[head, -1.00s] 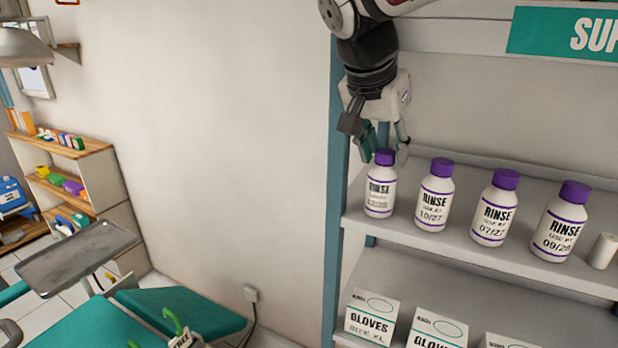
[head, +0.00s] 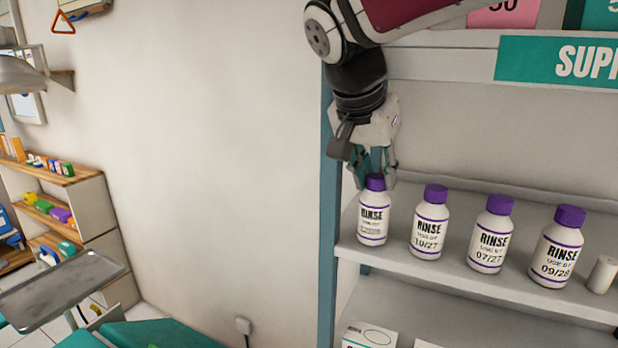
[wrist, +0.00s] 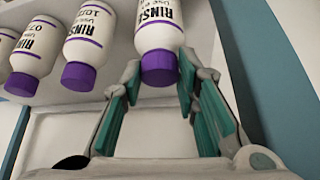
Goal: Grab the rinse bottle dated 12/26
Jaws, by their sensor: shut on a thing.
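The leftmost rinse bottle (head: 373,226) is white with a purple cap and stands upright at the left end of the shelf; its date is too blurred to read. My gripper (head: 375,178) points down from above and is shut on this bottle's purple cap. In the wrist view the cap (wrist: 159,68) sits between the teal-padded fingers. To its right stand the rinse bottle dated 10/27 (head: 428,228), the one dated 07/27 (head: 490,240) and the one dated 09/28 (head: 556,252), all upright and apart from my gripper.
The shelf (head: 455,267) has a blue side post (head: 329,215) close to the left of the held bottle. A box (head: 368,336) shows on the shelf below. Bare wall is left of the post.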

